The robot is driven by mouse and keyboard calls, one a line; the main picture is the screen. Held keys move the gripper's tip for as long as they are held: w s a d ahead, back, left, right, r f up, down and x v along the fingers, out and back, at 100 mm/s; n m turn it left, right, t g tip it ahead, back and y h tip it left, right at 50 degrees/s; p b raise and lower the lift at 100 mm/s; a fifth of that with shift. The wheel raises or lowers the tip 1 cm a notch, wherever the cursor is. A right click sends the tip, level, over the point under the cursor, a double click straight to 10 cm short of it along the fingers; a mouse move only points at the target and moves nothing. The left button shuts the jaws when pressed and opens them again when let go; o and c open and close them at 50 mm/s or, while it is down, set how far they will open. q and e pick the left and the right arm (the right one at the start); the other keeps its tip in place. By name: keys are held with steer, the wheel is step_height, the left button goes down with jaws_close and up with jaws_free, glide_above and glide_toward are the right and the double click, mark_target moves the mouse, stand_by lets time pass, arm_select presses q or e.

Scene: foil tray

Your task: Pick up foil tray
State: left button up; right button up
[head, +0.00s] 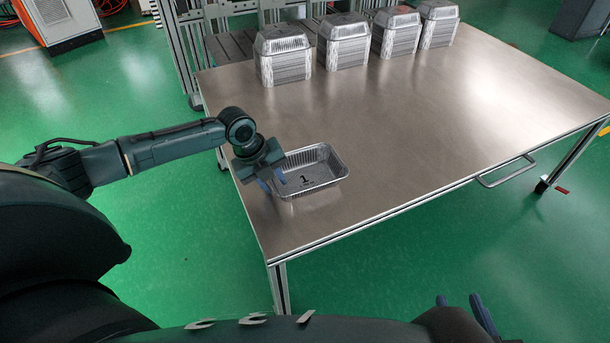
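The foil tray (325,184) is a silver, open rectangular tray with a dark "1" on its inside floor. It sits upright on the metal table near the table's left front edge. My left gripper (272,182) is at the tray's left end, pointing down, with blue fingertips at the left rim. One finger appears inside the tray and the other outside. I cannot tell whether they press on the wall, and the gripper partly hides that end. My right gripper (462,308) is low at the bottom right, away from the table, its two blue fingers apart and nothing seen between them.
Several stacks of foil trays (285,68) stand in a row along the table's back edge. The metal table (430,120) is clear in the middle and right. A handle (507,174) sticks out from its front edge. A metal frame stands behind the table.

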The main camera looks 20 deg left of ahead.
arm_select(q)
steer(key=shift+f, duration=0.15)
steer(key=shift+c, duration=0.3)
jaws_close()
